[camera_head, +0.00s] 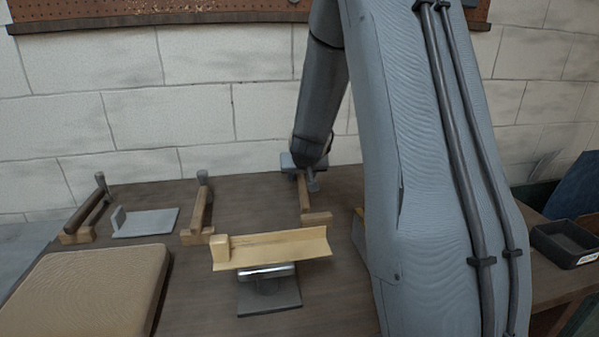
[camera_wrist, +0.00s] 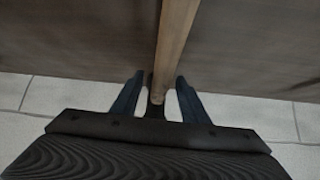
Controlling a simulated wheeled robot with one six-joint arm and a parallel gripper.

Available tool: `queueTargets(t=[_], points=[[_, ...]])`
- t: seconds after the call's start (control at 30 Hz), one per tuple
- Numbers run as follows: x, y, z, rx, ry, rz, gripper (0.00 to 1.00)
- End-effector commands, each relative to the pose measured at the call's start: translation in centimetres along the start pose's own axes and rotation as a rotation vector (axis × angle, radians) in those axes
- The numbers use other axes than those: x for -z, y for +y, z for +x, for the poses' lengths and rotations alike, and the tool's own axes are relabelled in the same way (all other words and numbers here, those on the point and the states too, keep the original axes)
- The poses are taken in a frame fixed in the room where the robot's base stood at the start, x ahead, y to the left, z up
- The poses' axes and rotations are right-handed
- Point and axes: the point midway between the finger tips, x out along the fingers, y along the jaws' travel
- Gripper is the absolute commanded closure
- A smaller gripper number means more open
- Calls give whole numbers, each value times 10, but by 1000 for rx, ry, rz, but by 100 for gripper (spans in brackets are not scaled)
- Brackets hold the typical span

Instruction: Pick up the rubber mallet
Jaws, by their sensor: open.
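A wooden-handled tool (camera_head: 304,197) lies at the right on the bench, its near end by a small wood block. Its head is mostly hidden by my arm, so I cannot tell for sure that it is the rubber mallet. My gripper (camera_wrist: 155,90) is open in the wrist view, one finger on each side of the wooden handle (camera_wrist: 174,45). I cannot tell whether the fingers touch it. Two similar tools with wooden handles and grey heads, one at far left (camera_head: 88,209) and one at centre left (camera_head: 199,208), rest on wood blocks.
A grey metal plate with an upright edge (camera_head: 148,223) lies between the left tools. A tan board (camera_head: 85,290) fills the front left. A yellowish angled piece (camera_head: 275,248) sits on a grey stand (camera_head: 268,296) in front. A dark tray (camera_head: 565,242) is at right. A brick wall stands behind.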

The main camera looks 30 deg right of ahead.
Motion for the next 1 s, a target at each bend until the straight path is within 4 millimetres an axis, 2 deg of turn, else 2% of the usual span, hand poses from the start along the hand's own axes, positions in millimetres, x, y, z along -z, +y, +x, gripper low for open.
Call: queueTargets(t=[0.17,0.4,0.77,0.87,1.0], points=[[0,0,0,0,1,0,61],[0,0,0,0,1,1,100],[2,0,-2,-1,3,1,100],[8,0,-7,-1,4,2,100],[24,0,-24,0,5,4,100]])
